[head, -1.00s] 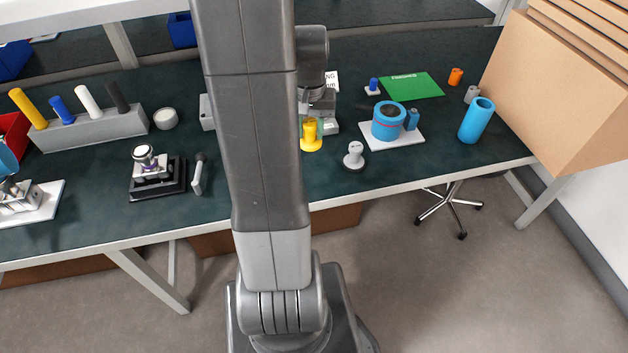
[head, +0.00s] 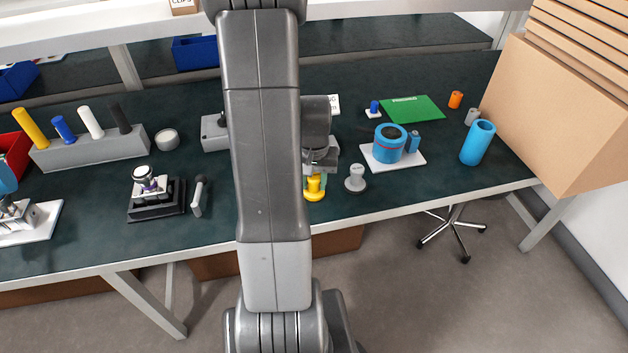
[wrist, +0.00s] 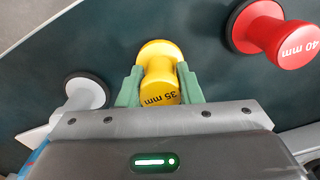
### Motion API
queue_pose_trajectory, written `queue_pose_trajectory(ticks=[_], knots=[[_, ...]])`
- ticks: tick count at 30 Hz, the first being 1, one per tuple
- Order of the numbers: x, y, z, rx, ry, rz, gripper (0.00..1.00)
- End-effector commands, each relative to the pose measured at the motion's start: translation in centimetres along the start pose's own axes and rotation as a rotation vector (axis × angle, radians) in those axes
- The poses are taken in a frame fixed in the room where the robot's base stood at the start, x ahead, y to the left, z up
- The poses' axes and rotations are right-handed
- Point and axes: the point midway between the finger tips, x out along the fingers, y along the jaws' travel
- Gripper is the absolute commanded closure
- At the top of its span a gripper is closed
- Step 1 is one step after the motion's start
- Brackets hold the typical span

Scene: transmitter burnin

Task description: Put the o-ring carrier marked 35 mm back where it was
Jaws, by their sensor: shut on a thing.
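The yellow o-ring carrier (head: 314,187) marked 35 mm is in my gripper near the bench's front edge, to the left of the grey-white carrier (head: 355,178). In the wrist view, the green fingertips (wrist: 160,88) press on both sides of the yellow carrier (wrist: 158,60), with its marking towards the camera. I cannot tell whether its base touches the bench top. A red carrier (wrist: 272,30) marked 40 mm stands to the right in the wrist view. The grey-white carrier (wrist: 86,92) stands to the left there. The head view does not show the red carrier; my arm blocks part of the bench.
A white plate (head: 410,158) with a blue cylinder (head: 389,146) lies to the right. A tall blue tube (head: 477,143) stands farther right. A black-based fixture (head: 156,204) and a small grey-handled tool (head: 198,198) are left of my arm.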

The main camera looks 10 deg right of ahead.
Motion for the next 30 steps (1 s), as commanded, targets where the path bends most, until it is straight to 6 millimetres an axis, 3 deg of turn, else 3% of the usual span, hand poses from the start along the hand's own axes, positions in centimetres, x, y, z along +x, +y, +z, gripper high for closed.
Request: queue_pose_trajectory(ticks=[6, 7, 10, 22, 30], knots=[[0.5, 0.0, 0.0, 0.0, 0.0, 0.0, 0.94], [0.3, 0.0, 0.0, 0.0, 0.0, 0.0, 0.64], [0.3, 0.0, 0.0, 0.0, 0.0, 0.0, 0.46], [-0.5, 0.0, -0.1, 0.0, 0.002, 0.0, 0.46], [-5.5, 0.0, -0.1, 0.0, 0.006, -0.001, 0.46]])
